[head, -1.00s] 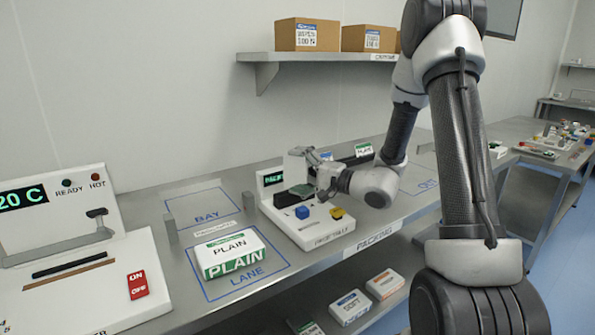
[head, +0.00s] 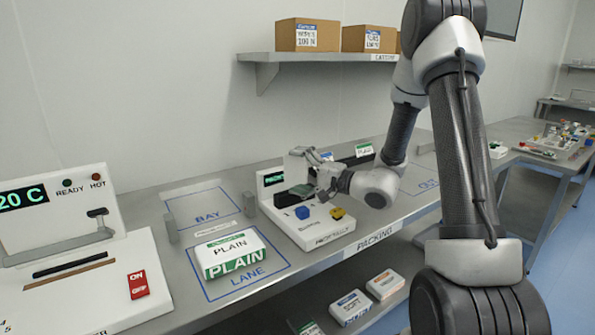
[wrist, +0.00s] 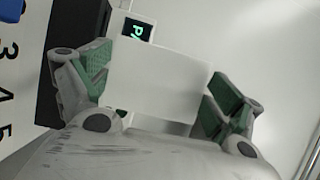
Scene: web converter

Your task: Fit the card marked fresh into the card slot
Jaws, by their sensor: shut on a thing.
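My gripper (wrist: 162,102) is shut on a white card (wrist: 160,75). The card face seen in the wrist view is blank, so I cannot read its marking. In the head view my gripper (head: 314,176) is over the back of a white machine (head: 318,232) labelled like a tally. The machine has a dark block (head: 290,195), a blue button and a yellow one. The dark block also shows left of the card in the wrist view (wrist: 70,50). I cannot tell which opening is the card slot, or whether the card touches it.
A small lit display (head: 273,179) is on the machine's back left. A PLAIN box (head: 232,253) stands on the marked lane to the left. A heated unit (head: 60,235) is at far left. The bay (head: 200,208) is clear.

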